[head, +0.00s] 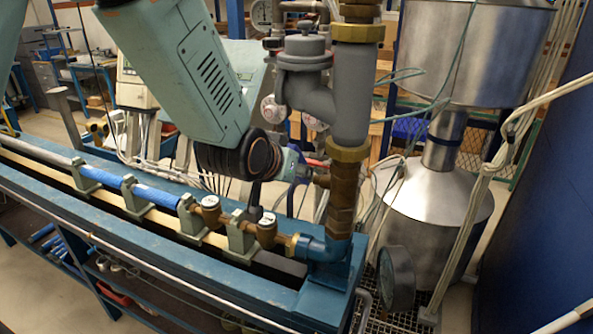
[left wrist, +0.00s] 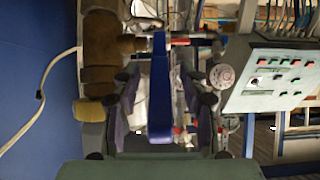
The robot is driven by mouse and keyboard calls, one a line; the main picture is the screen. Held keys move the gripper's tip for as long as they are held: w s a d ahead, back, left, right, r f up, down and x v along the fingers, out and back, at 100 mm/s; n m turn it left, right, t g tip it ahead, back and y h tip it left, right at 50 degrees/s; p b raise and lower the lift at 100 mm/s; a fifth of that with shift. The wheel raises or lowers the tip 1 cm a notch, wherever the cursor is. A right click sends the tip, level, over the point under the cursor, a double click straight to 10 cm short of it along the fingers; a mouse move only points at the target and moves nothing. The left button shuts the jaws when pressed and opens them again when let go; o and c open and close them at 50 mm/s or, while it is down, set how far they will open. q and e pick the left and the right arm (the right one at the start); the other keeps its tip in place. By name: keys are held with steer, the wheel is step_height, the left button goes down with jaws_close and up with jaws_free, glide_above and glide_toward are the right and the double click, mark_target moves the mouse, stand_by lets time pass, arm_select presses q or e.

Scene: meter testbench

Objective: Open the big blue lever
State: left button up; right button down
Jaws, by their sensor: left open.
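The big blue lever (left wrist: 159,112) stands upright in the middle of the left wrist view, as a long flat blue bar. My left gripper (left wrist: 163,88) is open, with one dark finger on each side of the lever. Gaps show between the bar and both fingers, so I see no firm grip. In the head view my left gripper (head: 297,167) is beside the thick vertical pipe, largely hidden by my own wrist. The lever cannot be clearly told from the gripper there. My right gripper is not in view.
The grey and brass vertical pipe (head: 340,105) stands close to my gripper. A blue bench (head: 120,215) carries a line of brass meters (head: 267,230). A steel tank (head: 435,210) stands at right. A control panel (left wrist: 275,80) with buttons shows in the left wrist view.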

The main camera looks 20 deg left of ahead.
arm_select(q)
steer(key=v, duration=0.5)
steer(key=shift+s, duration=0.1)
steer(key=shift+f, duration=0.1)
steer(key=shift+c, duration=0.5)
